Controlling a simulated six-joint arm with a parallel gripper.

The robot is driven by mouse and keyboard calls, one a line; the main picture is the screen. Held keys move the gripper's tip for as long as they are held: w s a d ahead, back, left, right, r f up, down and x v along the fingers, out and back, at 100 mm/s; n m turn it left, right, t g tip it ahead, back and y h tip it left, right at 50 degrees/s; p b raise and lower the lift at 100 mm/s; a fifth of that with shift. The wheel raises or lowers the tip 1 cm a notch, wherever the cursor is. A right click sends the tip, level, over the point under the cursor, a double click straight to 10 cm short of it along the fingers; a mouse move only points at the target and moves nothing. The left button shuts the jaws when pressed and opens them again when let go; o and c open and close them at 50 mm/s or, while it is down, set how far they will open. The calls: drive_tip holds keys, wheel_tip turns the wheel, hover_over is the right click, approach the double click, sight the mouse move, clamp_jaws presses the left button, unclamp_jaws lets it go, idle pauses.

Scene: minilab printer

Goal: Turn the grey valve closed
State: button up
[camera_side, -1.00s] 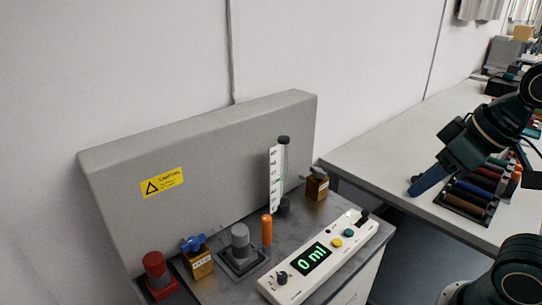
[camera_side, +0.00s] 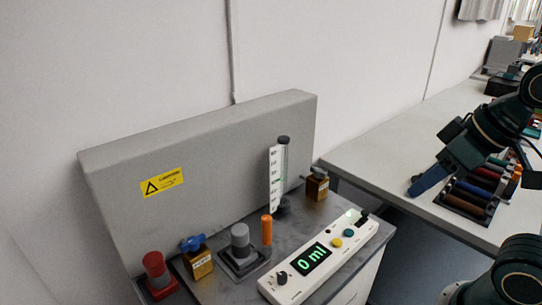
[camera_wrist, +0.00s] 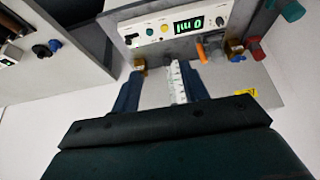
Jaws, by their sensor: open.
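The grey valve (camera_side: 317,184) is a brass-coloured block with a grey handle on top. It stands at the back right of the metal bench, right of the measuring cylinder. In the wrist view its brass block (camera_wrist: 140,64) shows just beyond the left fingertip, and its handle is hard to make out. My gripper (camera_side: 414,189) is to the right of the valve in the side view, over the white table, apart from it. In the wrist view my gripper's (camera_wrist: 158,74) two blue fingers are spread, with nothing held between them.
The measuring cylinder (camera_side: 283,170) with its white scale stands close to the valve. A control panel (camera_side: 322,258) reads 0 ml. A blue-handled valve (camera_side: 197,257), orange stick (camera_side: 267,230), grey knob (camera_side: 240,240) and red knob (camera_side: 155,268) stand further left. A grey panel (camera_side: 220,150) rises behind.

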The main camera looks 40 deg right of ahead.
drive_tip(key=shift+w, duration=0.1)
drive_tip(key=w+d+r+m+g, duration=0.1)
drive_tip(key=w+d+r, duration=0.1)
drive_tip(key=w, duration=0.6)
drive_tip(key=w+d+r+m+g, duration=0.2)
drive_tip(key=w, duration=0.7)
drive_tip(key=m+g, duration=0.2)
drive_tip(key=g, duration=0.1)
hover_over(318, 169)
wheel_tip(318, 169, down, 10)
drive_tip(key=shift+w+a, duration=0.1)
drive_tip(key=shift+a, duration=0.05)
drive_tip(key=shift+f, duration=0.15)
wheel_tip(318, 169, down, 14)
drive_tip(key=shift+r, duration=0.25)
